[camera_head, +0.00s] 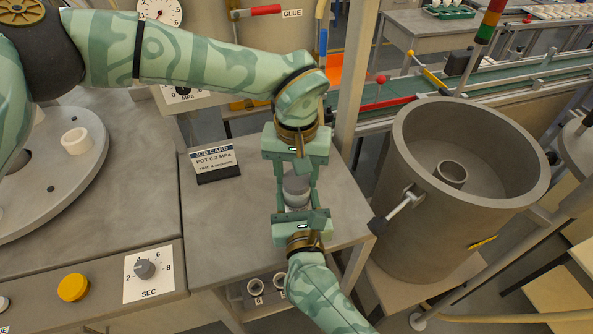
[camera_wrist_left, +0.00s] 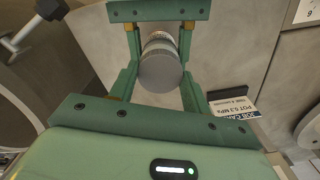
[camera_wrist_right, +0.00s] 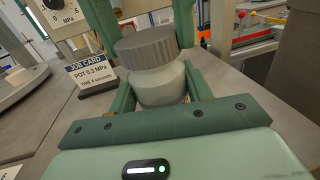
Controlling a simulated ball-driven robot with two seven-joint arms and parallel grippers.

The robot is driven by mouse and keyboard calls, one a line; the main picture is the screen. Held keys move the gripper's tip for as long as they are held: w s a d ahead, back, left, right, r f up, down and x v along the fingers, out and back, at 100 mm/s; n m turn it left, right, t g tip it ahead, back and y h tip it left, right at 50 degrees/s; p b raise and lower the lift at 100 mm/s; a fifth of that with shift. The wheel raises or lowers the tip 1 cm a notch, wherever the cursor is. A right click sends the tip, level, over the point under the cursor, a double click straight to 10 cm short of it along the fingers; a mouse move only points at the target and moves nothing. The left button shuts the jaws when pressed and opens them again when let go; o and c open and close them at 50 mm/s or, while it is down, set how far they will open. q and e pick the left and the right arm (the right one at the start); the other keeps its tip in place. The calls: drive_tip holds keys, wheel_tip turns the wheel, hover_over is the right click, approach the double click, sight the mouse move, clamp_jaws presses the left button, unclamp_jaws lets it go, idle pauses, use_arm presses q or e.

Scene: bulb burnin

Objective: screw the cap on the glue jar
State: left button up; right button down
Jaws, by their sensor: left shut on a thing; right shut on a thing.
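The glue jar (camera_head: 297,201) is a pale, squat jar standing upright at the right part of the small grey table. Its ribbed grey cap (camera_head: 297,185) is on top of the mouth and looks level; whether the threads are engaged cannot be told. My left gripper (camera_head: 298,178) reaches in from the far side and is shut on the cap. My right gripper (camera_head: 297,207) comes from the near side and is shut on the jar body. In the right wrist view the jar body (camera_wrist_right: 160,84) sits between the fingers under the cap (camera_wrist_right: 147,46). The cap also shows in the left wrist view (camera_wrist_left: 161,71).
A job card (camera_head: 215,164) stands on the table left of the grippers. A large grey pressure pot (camera_head: 425,215) with a clamp handle stands to the right. A grey panel with a yellow button (camera_head: 73,287) and a dial (camera_head: 144,269) is at the lower left.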

use_arm(q)
drive_tip(key=m, duration=0.6)
drive_tip(key=o, duration=0.9)
drive_tip(key=shift+r, duration=0.15)
drive_tip(key=shift+r, duration=2.1)
drive_tip(key=shift+c, duration=0.3)
